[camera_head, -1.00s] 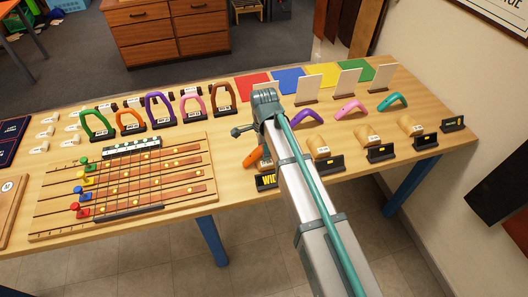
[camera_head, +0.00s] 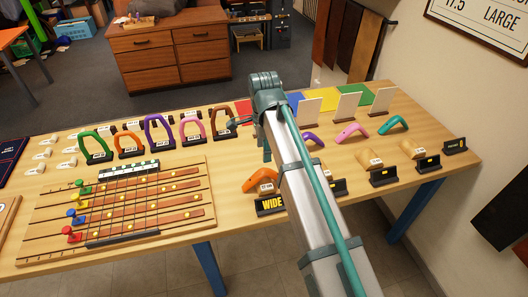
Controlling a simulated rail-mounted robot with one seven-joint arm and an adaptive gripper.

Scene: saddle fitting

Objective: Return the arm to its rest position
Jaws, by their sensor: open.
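My arm reaches in from the lower right over the workbench (camera_head: 225,235), its grey and teal wrist raised above the back middle of the bench. My gripper (camera_head: 235,122) points left from the wrist, close in the picture to the brown arch (camera_head: 222,118). It is open and nothing shows in it; the wrist hides part of it. An orange arch (camera_head: 262,179) sits on a wooden block behind the "WIDE" sign (camera_head: 270,205), left of my forearm and apart from my gripper.
Several coloured arches, including a purple one (camera_head: 158,131), stand along the bench's back left. A slotted board with coloured pegs (camera_head: 130,212) lies in front. Wooden blocks, dark signs and white upright cards (camera_head: 347,105) fill the right side. A wooden cabinet (camera_head: 170,45) stands behind.

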